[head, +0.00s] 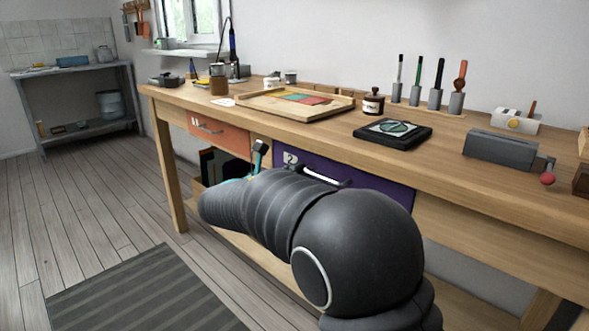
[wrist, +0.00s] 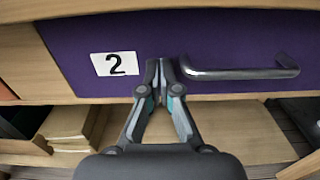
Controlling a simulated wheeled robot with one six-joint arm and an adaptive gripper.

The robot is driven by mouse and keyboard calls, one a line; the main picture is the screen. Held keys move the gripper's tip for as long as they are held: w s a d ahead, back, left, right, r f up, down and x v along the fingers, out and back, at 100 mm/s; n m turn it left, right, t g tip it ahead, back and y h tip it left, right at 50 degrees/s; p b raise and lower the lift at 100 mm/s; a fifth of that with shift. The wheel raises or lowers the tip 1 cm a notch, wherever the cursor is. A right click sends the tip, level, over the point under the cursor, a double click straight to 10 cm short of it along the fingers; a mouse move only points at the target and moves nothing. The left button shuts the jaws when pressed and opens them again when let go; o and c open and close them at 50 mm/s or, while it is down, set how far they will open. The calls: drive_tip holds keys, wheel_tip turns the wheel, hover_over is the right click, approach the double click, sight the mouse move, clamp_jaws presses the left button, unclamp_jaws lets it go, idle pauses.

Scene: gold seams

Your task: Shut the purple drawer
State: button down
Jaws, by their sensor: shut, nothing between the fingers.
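The purple drawer (head: 375,184) is under the workbench top, partly hidden behind my arm in the head view. Its front (wrist: 225,45) fills the upper wrist view, with a white label reading 2 (wrist: 115,64) and a metal bar handle (wrist: 240,73). The handle also shows in the head view (head: 320,176). I cannot tell how far the drawer stands out. My gripper (wrist: 166,66) is shut and empty, its fingertips in front of the purple face, between the label and the handle's left end. Contact with the face cannot be told. In the head view only part of the gripper (head: 259,154) shows.
The wooden workbench top (head: 340,133) runs above the drawer and holds a tray, jar, tools and a grey box. An orange drawer (head: 220,132) is to the left. A lower shelf (wrist: 235,130) lies below. A grey striped mat (head: 140,295) and open floor lie at front left.

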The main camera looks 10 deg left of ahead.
drive_tip(key=v, duration=1.3)
wheel_tip(320, 180, down, 10)
drive_tip(key=s+m+g+y, duration=0.2)
drive_tip(key=m+g, duration=0.1)
drive_tip(key=m, duration=0.1)
drive_tip(key=s+d+f+m+g+y+p, duration=0.1)
drive_tip(key=s+d+f+m+g+y, duration=0.1)
drive_tip(key=s+d+m+g, duration=0.45)
drive_tip(key=s+d+f+m+g+y+p, duration=0.1)
drive_tip(key=s+d+f+m+g+y, duration=0.15)
drive_tip(key=s+d+m, duration=0.7)
drive_tip(key=s+d+r+m+t+y, duration=0.1)
drive_tip(key=s+d+r+m, duration=0.1)
drive_tip(key=d, duration=0.4)
drive_tip(key=s+d+r+m+y+p, duration=0.1)
drive_tip(key=s+d+r+m, duration=0.2)
drive_tip(key=d, duration=0.3)
drive_tip(key=s+d+r+m+t+y, duration=0.1)
drive_tip(key=s+d+r+m, duration=0.2)
drive_tip(key=d, duration=0.4)
drive_tip(key=shift+m+t, duration=0.3)
drive_tip(key=shift+m, duration=0.3)
drive_tip(key=shift+s+a+y, duration=0.1)
drive_tip(key=shift+s+y, duration=0.05)
drive_tip(key=shift+y, duration=0.1)
